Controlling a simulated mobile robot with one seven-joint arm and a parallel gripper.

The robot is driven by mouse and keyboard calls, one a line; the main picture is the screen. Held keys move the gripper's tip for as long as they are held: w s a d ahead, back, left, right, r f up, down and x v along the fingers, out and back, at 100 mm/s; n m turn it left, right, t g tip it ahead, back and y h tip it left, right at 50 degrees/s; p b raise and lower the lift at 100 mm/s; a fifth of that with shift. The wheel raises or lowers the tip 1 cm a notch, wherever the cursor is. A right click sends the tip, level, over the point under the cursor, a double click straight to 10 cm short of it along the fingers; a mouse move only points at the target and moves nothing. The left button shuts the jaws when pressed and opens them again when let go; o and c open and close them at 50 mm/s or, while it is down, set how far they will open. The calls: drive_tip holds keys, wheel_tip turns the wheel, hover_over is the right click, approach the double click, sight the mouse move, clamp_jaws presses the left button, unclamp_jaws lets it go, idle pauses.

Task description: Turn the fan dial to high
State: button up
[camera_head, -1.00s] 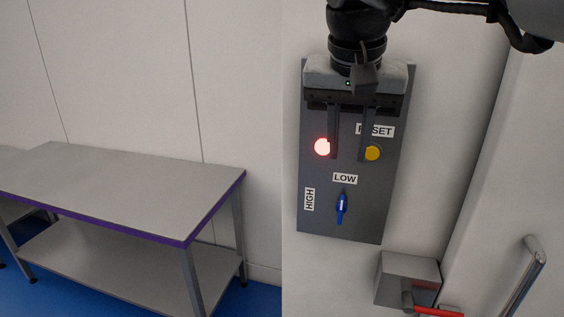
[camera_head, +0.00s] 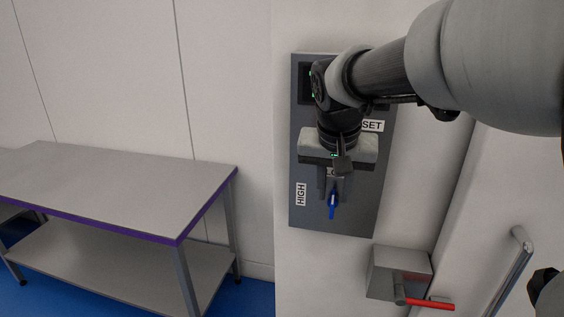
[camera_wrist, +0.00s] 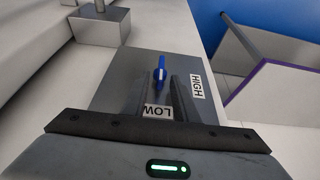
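The blue fan dial (camera_head: 332,208) is low on a dark grey panel (camera_head: 302,120). Its handle runs nearly up and down, in line with the LOW label (camera_wrist: 158,112). The HIGH label (camera_head: 301,194) is to its left in the head view; it also shows in the wrist view (camera_wrist: 196,86). My gripper (camera_head: 334,194) is open and points down the panel, its fingertips around or just above the dial. In the wrist view the dial (camera_wrist: 160,72) lies ahead, between the finger lines. I cannot tell whether the fingers touch it. LOW is mostly hidden in the head view.
A grey box (camera_head: 398,272) with a red handle (camera_head: 428,304) sits below right of the panel. A metal door handle (camera_head: 518,262) is farther right. The RESET label (camera_head: 373,126) is partly covered by my arm. A grey table (camera_head: 110,190) stands at left.

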sight(327, 203)
clamp_jaws()
drive_tip(key=shift+a, duration=0.1)
drive_tip(key=h, duration=0.1)
drive_tip(key=a+g+h, duration=0.1)
drive_tip(key=shift+w+f+n+h, duration=0.1)
drive_tip(key=shift+w+n+h, duration=0.1)
drive_tip(key=shift+n+h, duration=0.15)
drive_tip(key=h, duration=0.1)
drive_tip(key=a+h, duration=0.1)
drive_tip(key=h, duration=0.1)
drive_tip(key=f+n+g+h, duration=0.1)
drive_tip(key=h, duration=0.1)
drive_tip(key=shift+w+a+f+b, duration=0.1)
drive_tip(key=shift+w+a+b, duration=0.2)
drive_tip(key=shift+a, duration=0.1)
drive_tip(key=h, duration=0.1)
drive_tip(key=f+n+h, duration=0.1)
drive_tip(key=h, duration=0.1)
drive_tip(key=a+g+h+b, duration=0.1)
drive_tip(key=h, duration=0.1)
drive_tip(key=shift+w+f+n, duration=0.15)
drive_tip(key=shift+f+n, duration=0.1)
drive_tip(key=shift+f, duration=0.1)
drive_tip(key=shift+a+f+n+h+b, duration=0.1)
drive_tip(key=shift+f+n+h+b, duration=0.25)
drive_tip(key=shift+h, duration=0.65)
drive_tip(key=shift+f+n+h+b, duration=0.25)
drive_tip(key=shift+f+h+b, duration=0.1)
drive_tip(key=shift+h, duration=0.6)
